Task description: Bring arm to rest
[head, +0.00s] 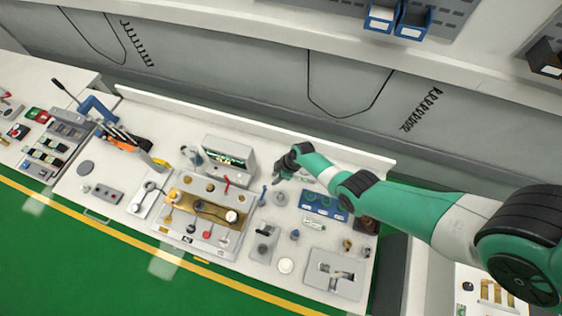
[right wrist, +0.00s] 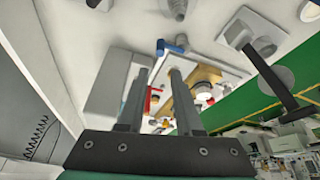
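My right arm (head: 400,205), green, white and black, reaches in from the right in the head view. The tan plate (right wrist: 183,88) shows beyond and below the fingers. It also shows in the head view (head: 202,205). My left gripper is not in view.
The white bench (head: 120,180) carries several small parts. A blue tray (head: 324,204) lies beneath my arm, and a grey plate (head: 335,275) lies at the front right. A low white ledge (head: 250,128) runs along the back. The green floor (head: 90,265) is clear.

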